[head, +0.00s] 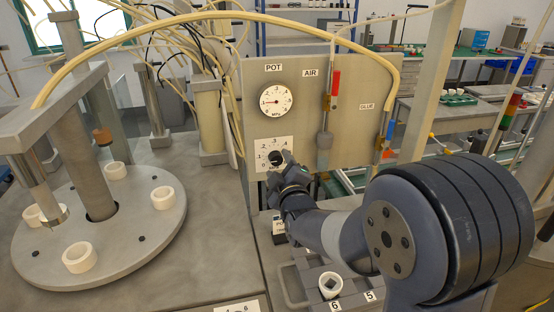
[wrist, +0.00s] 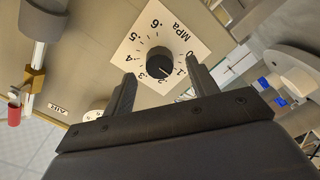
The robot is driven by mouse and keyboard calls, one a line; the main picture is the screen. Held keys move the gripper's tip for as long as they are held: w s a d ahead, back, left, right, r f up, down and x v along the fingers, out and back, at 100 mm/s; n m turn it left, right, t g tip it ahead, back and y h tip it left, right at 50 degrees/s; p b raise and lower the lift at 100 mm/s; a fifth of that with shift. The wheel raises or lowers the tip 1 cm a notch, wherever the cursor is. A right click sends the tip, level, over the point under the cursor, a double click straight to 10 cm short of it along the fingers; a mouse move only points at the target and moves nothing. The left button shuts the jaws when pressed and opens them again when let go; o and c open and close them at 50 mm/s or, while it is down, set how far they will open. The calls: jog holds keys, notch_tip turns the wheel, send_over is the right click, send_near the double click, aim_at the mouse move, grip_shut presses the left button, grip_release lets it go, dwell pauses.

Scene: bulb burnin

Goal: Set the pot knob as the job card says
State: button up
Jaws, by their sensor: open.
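The pot knob (wrist: 159,62) is a dark round knob on a white square dial plate (wrist: 180,42) marked up to .6 MPa. Its light mark appears to point near .2, but it is too small to be sure. In the head view the dial plate (head: 286,147) sits on the panel under the POT gauge (head: 276,101), whose needle I cannot read. My gripper (head: 283,166) is in front of the dial and partly covers it. In the wrist view my gripper (wrist: 161,80) is open, its fingers apart on either side of the knob. Contact cannot be told.
A round table (head: 95,245) with white rings stands at left. A card (head: 238,305) is cut off at the bottom edge. A grey tray with a white ring (head: 331,284) and labels 6 and 5 lies below the panel. The AIR (head: 310,72) and GLUE lines hang right of the dial.

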aim_at(276, 158)
jog(key=shift+x, duration=1.35)
jog(key=c, duration=1)
jog(key=shift+f, duration=0.15)
